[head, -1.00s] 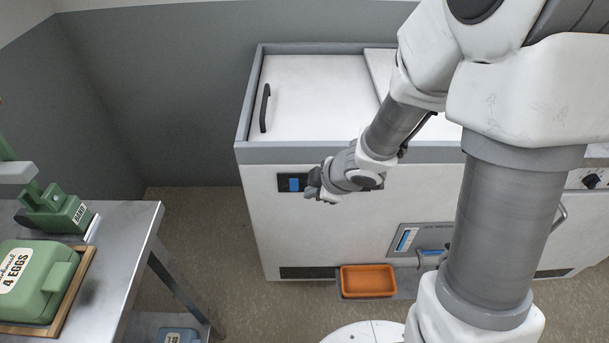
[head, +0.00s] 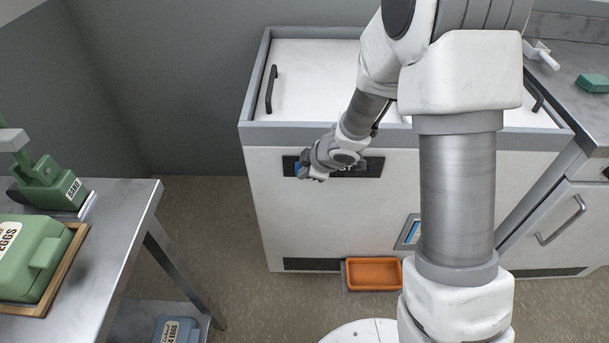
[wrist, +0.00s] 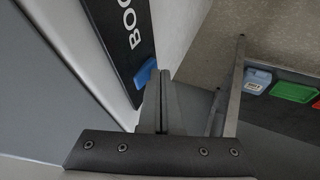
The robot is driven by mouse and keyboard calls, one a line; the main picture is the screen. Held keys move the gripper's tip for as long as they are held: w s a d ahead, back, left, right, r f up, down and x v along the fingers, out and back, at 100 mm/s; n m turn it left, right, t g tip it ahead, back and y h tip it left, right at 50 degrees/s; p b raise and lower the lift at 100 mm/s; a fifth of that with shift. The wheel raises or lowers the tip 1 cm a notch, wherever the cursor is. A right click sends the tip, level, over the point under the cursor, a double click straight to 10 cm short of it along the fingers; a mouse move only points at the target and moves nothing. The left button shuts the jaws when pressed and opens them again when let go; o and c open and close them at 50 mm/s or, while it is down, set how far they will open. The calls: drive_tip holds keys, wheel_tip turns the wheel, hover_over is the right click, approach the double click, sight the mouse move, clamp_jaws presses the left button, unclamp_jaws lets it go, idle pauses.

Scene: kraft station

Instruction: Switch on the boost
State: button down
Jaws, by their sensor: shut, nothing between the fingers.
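The boost control is a dark panel strip (wrist: 120,30) with white letters "BOO" showing, the rest cut off, and a blue switch (wrist: 145,72) beside them. In the head view the dark panel (head: 366,167) is on the upper front of the white chest (head: 310,220). My gripper (wrist: 163,76) is shut and empty, its tips close beside the blue switch; I cannot tell if they touch. In the head view my gripper (head: 308,171) is in front of the panel's left part and hides some of it. The switch's setting is not clear.
An orange tray (head: 374,274) sits low at the chest's front. A steel table (head: 135,215) with green boxes stands at the left, with a gap of floor between. A steel counter (head: 570,85) stands at the right.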

drive_tip(key=shift+f+b, duration=0.15)
drive_tip(key=shift+b, duration=0.2)
drive_tip(key=b, duration=0.4)
drive_tip(key=shift+w+f+t, duration=0.25)
drive_tip(key=shift+f+t, duration=0.05)
drive_tip(key=shift+t, duration=0.1)
drive_tip(key=shift+b, duration=0.85)
drive_tip(key=shift+p, duration=0.3)
drive_tip(key=shift+f, duration=0.2)
